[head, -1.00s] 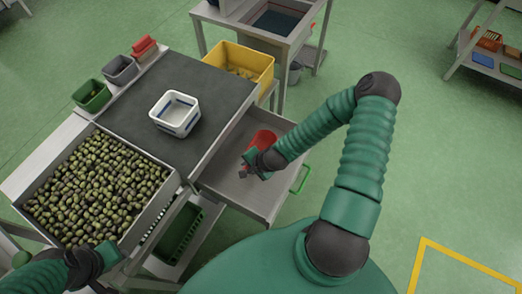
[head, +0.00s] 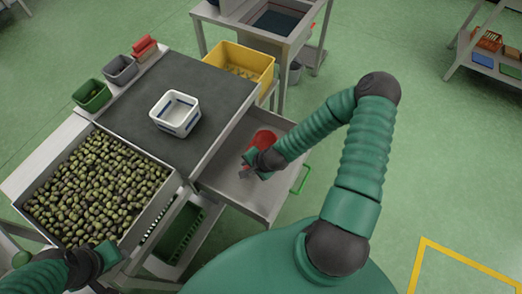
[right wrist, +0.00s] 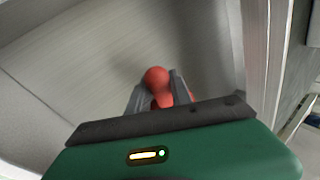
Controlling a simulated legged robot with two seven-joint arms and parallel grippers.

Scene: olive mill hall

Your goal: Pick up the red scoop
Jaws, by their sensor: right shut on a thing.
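The red scoop (head: 265,137) is in the open grey drawer (head: 225,186), partly hidden behind my right gripper. My right gripper (head: 246,171) reaches down into the drawer. In the right wrist view, its two fingers (right wrist: 156,95) are shut on the red scoop (right wrist: 156,77), whose rounded red end shows between the fingertips. I cannot tell whether the scoop touches the drawer floor. My left gripper (head: 112,252) is at the lower left, by the front corner of the olive tray; its fingers are too unclear to read.
The drawer has a green handle (head: 301,180) and raised walls around the scoop. A white-and-blue container (head: 174,128) stands on the dark worktop (head: 205,92). A tray of olives (head: 172,190) is at left. A yellow bin (head: 262,70) stands behind the drawer.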

